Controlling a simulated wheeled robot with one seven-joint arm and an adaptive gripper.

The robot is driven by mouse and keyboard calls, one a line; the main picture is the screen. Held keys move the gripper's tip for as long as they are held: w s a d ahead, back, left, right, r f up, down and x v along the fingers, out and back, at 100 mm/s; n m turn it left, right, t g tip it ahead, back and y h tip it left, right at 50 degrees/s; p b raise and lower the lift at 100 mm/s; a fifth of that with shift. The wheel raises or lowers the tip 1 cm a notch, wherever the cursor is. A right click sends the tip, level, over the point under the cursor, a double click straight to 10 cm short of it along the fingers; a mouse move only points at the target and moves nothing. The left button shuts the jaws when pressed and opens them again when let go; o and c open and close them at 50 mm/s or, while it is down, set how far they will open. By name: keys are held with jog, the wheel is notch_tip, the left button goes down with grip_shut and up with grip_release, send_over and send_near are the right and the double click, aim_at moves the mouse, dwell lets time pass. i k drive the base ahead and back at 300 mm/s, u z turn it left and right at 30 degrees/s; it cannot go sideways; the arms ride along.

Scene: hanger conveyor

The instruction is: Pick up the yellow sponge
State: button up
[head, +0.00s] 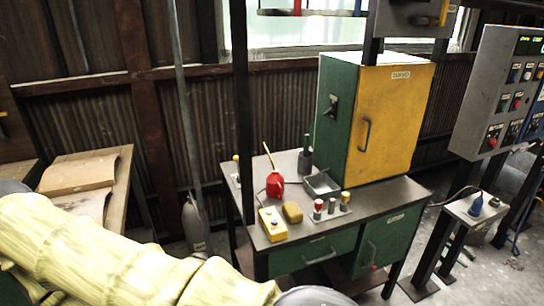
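The yellow sponge (292,212) looks like a small dull-yellow block with rounded edges. It lies on the dark top of the green workbench (345,208), near its front edge. A brighter yellow box with buttons (272,224) sits just left of it, and small capped cylinders stand to its right. Nothing covers the sponge. My pale yellow arm crosses the lower left, in front of the bench and apart from the sponge. My gripper is not in view.
A red oil can (274,184), a grey open tray (321,186) and a dark holder (305,162) stand behind the sponge. A green and yellow cabinet (392,118) fills the bench's back right. A dark upright post (242,110) rises at the bench's left.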

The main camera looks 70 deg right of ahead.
aim_at(291, 210)
jog(key=i, duration=0.5)
jog(key=z, duration=2.3)
